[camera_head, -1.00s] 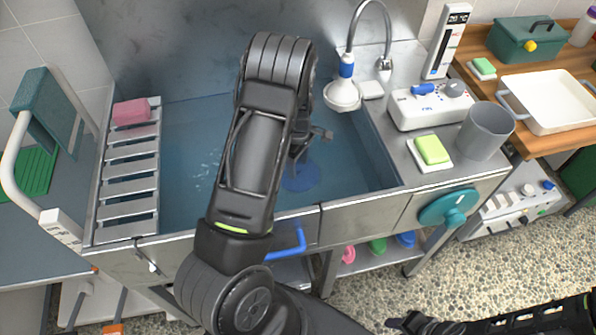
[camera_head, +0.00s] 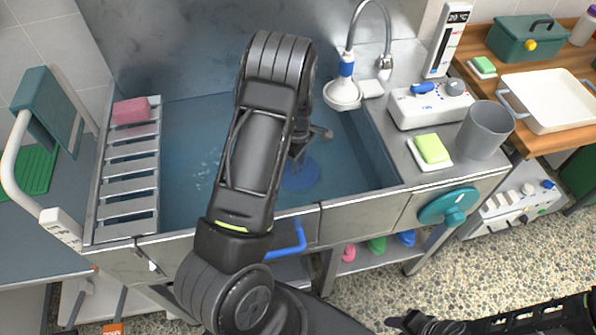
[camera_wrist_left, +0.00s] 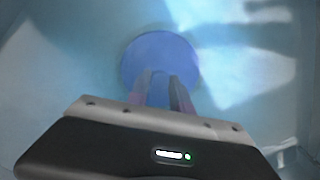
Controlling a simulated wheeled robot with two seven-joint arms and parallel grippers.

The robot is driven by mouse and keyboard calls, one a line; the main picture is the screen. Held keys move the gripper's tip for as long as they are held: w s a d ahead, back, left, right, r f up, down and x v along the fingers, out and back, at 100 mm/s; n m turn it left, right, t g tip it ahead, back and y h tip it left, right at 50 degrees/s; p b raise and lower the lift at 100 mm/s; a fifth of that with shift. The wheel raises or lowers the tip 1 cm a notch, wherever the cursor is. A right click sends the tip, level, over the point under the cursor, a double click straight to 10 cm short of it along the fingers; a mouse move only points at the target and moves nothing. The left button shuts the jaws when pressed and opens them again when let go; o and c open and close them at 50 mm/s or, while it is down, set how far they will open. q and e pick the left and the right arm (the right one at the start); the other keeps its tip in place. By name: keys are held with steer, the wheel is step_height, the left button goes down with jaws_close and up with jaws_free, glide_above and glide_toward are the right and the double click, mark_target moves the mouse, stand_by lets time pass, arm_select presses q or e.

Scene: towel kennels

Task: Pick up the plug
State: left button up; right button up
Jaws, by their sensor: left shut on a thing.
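The plug is a round blue disc (camera_head: 301,176) low in the water of the steel sink (camera_head: 350,215). It also shows as a blue disc (camera_wrist_left: 160,52) in the left wrist view, just beyond my fingers. My left gripper (camera_head: 297,160) reaches down into the sink over the plug, and my arm hides part of it. In the left wrist view my left fingers (camera_wrist_left: 164,88) are close together on the middle of the plug. I cannot tell whether the plug touches the sink floor. My right gripper (camera_head: 402,322) is at the lower right, over the floor.
A slatted rack (camera_head: 130,185) with a pink sponge (camera_head: 131,110) spans the sink's left side. A shower head (camera_head: 342,94) hangs at its back right corner. A grey cup (camera_head: 485,131) and a yellow-green sponge (camera_head: 432,148) stand on the right ledge.

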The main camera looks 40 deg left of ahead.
arm_select(q)
jaws_close()
step_height(320, 180, up, 10)
steer(key=shift+b, duration=0.35)
stand_by(0.4)
stand_by(0.4)
